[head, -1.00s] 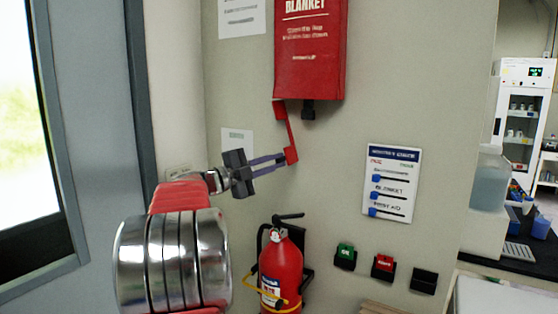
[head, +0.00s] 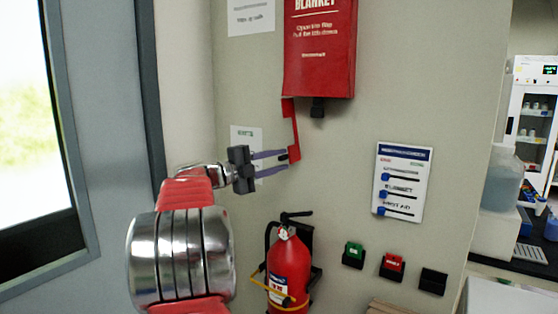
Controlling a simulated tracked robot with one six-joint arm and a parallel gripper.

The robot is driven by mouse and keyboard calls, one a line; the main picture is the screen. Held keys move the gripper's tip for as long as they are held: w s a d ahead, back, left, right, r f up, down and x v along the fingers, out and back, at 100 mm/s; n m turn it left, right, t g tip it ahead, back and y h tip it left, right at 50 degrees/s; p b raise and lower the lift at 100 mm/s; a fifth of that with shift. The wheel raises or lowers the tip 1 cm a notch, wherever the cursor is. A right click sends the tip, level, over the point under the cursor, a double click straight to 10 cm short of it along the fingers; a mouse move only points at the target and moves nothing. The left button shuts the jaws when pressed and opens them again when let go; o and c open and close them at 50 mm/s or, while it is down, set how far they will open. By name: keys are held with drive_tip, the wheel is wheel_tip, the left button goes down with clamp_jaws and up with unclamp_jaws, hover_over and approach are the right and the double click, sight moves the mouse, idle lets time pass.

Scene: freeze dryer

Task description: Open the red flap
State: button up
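The red flap (head: 289,122) hangs down below the red blanket box (head: 318,52) on the wall, at its lower left corner, seen as a narrow strip with a small lip at its lower end. My gripper (head: 284,160) reaches in from the left. Its two thin purple-grey fingers are spread apart. Their tips are at the flap's lower end (head: 293,153); I cannot tell whether they touch it.
A red fire extinguisher (head: 288,274) hangs below my gripper. A white board with blue sliders (head: 402,182) is on the wall to the right, above green (head: 353,254) and red (head: 393,265) switches. A window (head: 32,150) is at left. The wall between flap and board is clear.

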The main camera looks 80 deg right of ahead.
drive_tip(key=shift+o, duration=0.2)
drive_tip(key=shift+r, duration=0.1)
drive_tip(key=shift+w, duration=0.1)
drive_tip(key=v, duration=1.3)
drive_tip(key=shift+w+a, duration=0.25)
drive_tip(key=shift+w, duration=0.1)
